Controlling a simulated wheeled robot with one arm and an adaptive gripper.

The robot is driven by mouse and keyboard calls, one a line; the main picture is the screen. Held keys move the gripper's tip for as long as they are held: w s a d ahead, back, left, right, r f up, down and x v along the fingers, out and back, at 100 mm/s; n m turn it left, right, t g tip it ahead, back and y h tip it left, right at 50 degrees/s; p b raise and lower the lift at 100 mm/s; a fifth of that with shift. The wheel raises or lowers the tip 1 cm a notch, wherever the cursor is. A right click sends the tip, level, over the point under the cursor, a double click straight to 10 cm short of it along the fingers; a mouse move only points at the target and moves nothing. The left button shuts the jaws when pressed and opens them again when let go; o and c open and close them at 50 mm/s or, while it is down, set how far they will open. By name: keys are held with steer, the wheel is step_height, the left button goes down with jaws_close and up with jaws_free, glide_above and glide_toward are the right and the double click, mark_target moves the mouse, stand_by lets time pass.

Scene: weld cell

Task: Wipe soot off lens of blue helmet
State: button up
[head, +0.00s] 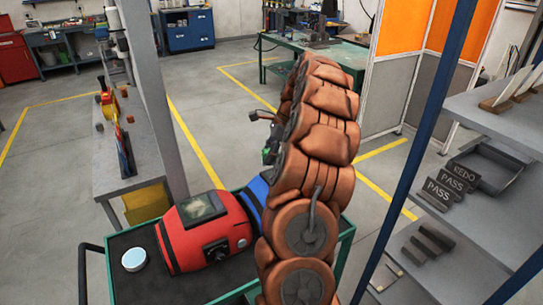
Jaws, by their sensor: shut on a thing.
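A blue helmet (257,188) is on the cart, right of a red helmet (190,234). Only a strip of it shows; my copper-coloured arm covers the rest, and its lens and any soot are hidden. The red helmet has a dark window on top and a black knob on its side. My gripper (262,128) shows only in part, as dark pieces left of my arm and above the blue helmet. It is shut on a small green thing (269,155), mostly hidden; I cannot tell what it is.
The green-rimmed cart (222,296) also bears a round pale tin (134,259). A grey bench (132,150) and a post stand at left. Clear floor lies behind the cart.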

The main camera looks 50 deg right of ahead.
steer(key=shift+s+d+m, duration=0.25)
steer(key=shift+d+m, duration=0.05)
steer(key=shift+d, duration=0.1)
steer(key=shift+f+b, duration=1.2)
steer(key=shift+f, duration=1.75)
steer(key=shift+f, duration=1.05)
steer(key=shift+d, duration=0.1)
